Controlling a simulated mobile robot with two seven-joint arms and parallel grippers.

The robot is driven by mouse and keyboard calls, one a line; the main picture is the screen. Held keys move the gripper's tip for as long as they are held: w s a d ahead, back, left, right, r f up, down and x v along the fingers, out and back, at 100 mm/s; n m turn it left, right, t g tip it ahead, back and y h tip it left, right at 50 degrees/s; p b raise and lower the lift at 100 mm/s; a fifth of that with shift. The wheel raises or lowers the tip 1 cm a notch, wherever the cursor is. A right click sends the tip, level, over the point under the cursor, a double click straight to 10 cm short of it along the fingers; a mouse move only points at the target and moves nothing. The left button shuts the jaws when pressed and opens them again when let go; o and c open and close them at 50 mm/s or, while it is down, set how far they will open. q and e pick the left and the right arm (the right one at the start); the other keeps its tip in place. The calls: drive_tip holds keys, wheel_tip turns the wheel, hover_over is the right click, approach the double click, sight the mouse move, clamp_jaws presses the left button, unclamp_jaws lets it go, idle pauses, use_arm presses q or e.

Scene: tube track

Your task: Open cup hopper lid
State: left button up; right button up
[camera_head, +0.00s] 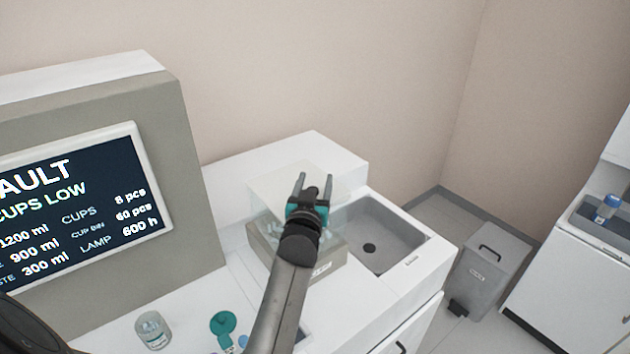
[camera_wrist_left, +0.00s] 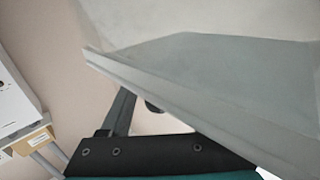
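The cup hopper (camera_head: 335,257) is a beige box with a small front label, set on the white counter left of the sink. Its lid (camera_head: 272,186) is a clear, pale pane above the box; I cannot tell how far it is tilted. My left gripper (camera_head: 313,183) is over the hopper, its two fingers spread apart, and its arm covers part of the box. In the left wrist view a large grey translucent panel (camera_wrist_left: 215,75), likely the lid, lies close before the gripper. One finger shows beside it; the other is hidden. Contact is unclear. My right gripper is not in view.
A screen (camera_head: 75,205) reading "CUPS LOW" stands at the left. A clear jar (camera_head: 152,330) and a teal round item (camera_head: 223,324) are on the front counter. The sink (camera_head: 372,238) is right of the hopper. A grey bin (camera_head: 490,268) stands on the floor.

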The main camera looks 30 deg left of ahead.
use_arm(q)
clamp_jaws()
idle(0.3)
idle(1.0)
